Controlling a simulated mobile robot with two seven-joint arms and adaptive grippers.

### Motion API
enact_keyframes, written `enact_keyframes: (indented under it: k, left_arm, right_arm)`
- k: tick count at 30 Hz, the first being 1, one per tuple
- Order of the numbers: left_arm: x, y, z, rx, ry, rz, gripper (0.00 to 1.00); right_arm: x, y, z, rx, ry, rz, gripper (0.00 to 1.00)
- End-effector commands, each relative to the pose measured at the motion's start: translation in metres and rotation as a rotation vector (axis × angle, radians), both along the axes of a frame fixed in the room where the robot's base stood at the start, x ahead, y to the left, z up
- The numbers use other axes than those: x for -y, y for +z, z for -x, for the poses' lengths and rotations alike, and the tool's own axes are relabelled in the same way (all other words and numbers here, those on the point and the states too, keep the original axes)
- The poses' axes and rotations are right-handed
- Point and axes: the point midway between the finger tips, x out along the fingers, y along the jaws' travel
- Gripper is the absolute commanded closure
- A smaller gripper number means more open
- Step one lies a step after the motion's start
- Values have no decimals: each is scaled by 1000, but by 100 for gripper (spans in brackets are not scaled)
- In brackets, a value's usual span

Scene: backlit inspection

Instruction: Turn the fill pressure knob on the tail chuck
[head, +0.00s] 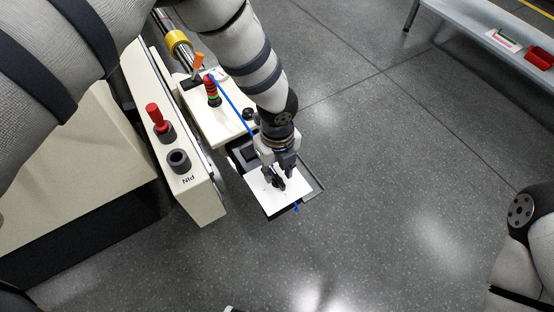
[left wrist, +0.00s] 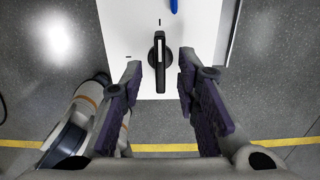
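The knob (left wrist: 160,62) is black with a raised bar handle and sits on a white panel (left wrist: 118,28) in the left wrist view. Its bar points up in the picture, toward a short black tick; another tick lies to its left. My left gripper (left wrist: 160,66) is open, with one dark finger on each side of the knob and a visible gap on both sides. In the head view my left gripper (head: 276,178) is over the white panel (head: 294,188), and its fingers largely hide the knob. My right gripper is out of view; only part of the right arm shows.
A cream housing left of the panel carries a red-topped knob (head: 154,115) and a black socket (head: 179,160) marked PIN.

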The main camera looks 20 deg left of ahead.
Motion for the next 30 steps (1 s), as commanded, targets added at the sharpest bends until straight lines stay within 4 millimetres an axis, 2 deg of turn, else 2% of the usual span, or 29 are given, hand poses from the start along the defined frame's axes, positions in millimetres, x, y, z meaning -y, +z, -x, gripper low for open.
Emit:
enact_keyframes:
  k: [1, 6, 12, 27, 29, 30]
  left_arm:
    - [0, 15, -1, 4, 0, 1, 71]
    - [0, 62, -1, 4, 1, 2, 71]
    - [0, 94, 0, 2, -1, 1, 71]
    - [0, 98, 2, -3, 4, 2, 71]
    - [1, 93, 14, -27, 51, 17, 71]
    - [3, 86, 31, -61, 122, 38, 71]
  right_arm:
    - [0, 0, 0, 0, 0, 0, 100]
    - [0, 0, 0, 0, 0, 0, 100]
    - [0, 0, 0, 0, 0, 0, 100]
    - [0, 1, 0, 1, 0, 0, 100]
    - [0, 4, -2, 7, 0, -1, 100]
    - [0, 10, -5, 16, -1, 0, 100]
